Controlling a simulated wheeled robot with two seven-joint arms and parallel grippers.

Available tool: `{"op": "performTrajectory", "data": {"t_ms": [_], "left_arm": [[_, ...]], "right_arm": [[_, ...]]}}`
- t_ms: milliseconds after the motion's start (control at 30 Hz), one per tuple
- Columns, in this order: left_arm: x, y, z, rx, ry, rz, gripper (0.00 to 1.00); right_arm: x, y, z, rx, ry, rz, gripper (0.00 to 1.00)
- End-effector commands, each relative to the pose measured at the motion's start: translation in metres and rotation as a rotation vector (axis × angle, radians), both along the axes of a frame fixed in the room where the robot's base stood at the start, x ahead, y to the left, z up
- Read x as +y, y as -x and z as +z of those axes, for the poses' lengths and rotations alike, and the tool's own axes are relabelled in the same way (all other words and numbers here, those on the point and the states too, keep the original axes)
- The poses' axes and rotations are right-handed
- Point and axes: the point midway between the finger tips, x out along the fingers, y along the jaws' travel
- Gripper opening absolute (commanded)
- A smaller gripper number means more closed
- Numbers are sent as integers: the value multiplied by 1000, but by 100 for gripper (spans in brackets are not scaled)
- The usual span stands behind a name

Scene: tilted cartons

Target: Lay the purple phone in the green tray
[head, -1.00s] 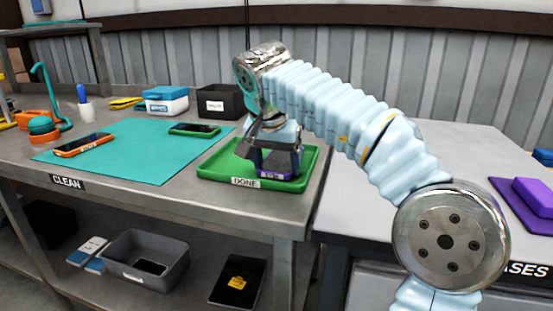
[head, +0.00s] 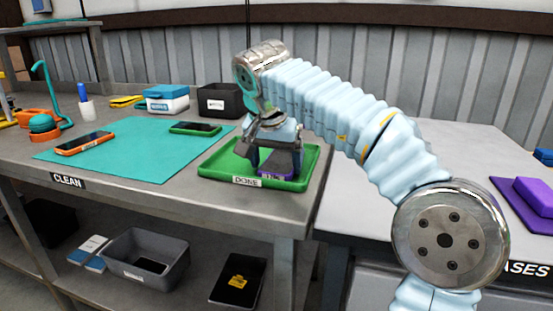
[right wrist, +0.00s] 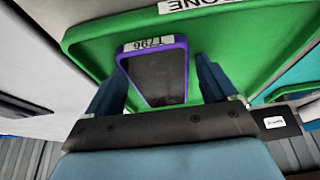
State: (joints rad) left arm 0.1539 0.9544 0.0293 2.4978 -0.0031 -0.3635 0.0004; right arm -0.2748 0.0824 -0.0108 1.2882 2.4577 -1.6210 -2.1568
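The purple phone (right wrist: 160,75), with a dark screen and a white label, lies in the green tray marked DONE (right wrist: 95,45). In the head view the phone (head: 276,172) shows near the tray's front right, partly hidden by my right gripper (head: 273,165). The tray (head: 215,166) stands at the bench's right end. My right gripper (right wrist: 162,82) is over the tray, its fingers spread on both sides of the phone. Green tray floor shows between the phone and one finger. My left gripper is not in view.
An orange phone (head: 84,143) and a green phone (head: 195,128) lie on the teal mat (head: 135,160) left of the tray. A black box (head: 222,101) stands behind. A purple pad (head: 515,205) lies on the right-hand table.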

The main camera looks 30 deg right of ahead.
Motion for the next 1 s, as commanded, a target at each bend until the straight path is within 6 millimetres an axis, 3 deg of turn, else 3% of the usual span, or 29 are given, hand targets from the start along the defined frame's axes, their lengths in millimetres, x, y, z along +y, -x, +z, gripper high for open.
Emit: {"op": "performTrajectory", "data": {"t_ms": [367,467,767,1000], "left_arm": [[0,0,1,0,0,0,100],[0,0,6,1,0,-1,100],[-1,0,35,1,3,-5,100],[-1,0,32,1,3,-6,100]], "right_arm": [[-1,4,-2,23,-2,-10,100],[3,6,12,18,-1,-8,100],[26,23,85,5,0,-2,100],[39,32,118,2,3,1,100]]}}
